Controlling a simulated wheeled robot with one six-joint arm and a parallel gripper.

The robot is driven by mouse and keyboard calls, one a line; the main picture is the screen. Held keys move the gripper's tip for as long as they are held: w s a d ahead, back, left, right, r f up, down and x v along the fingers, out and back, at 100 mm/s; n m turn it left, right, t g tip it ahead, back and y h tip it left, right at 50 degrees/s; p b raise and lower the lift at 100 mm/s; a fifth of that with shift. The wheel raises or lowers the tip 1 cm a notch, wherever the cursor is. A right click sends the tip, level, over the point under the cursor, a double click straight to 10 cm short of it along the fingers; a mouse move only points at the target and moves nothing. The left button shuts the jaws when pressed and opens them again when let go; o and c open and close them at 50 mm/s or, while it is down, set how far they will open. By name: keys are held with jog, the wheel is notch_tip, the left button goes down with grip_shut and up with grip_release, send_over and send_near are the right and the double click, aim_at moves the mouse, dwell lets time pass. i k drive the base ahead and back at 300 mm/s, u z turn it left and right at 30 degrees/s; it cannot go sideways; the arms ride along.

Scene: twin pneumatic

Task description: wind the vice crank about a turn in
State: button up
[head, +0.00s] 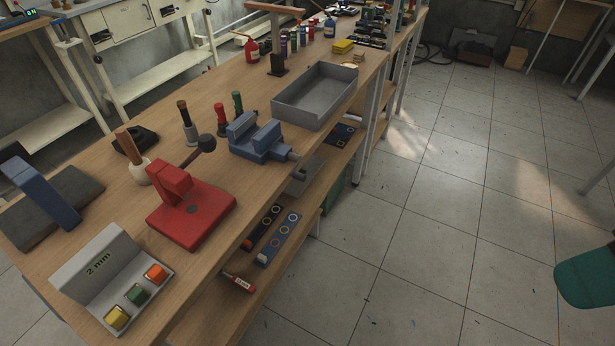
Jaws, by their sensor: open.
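The blue vice (262,142) is fixed on the wooden bench near its front edge, in the middle of the head view. Its screw end (294,156) points right, out past the bench edge. A small grey part (300,178) shows just below that end; I cannot tell whether it belongs to the crank. The crank's exact angle is too small to make out. My gripper is not in the head view, and nothing is seen touching the vice.
On the bench (135,206), a red press (190,215) with a dark knob stands left of the vice. A grey open tray (318,98) lies right behind it. Upright handled tools (187,125) stand to its left. A lower shelf holds coloured strips.

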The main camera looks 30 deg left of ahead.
aim_at(299, 176)
jog(key=k, duration=0.35)
jog(key=z, duration=1.3)
jog(key=i, duration=0.95)
jog(key=u, duration=1.95)
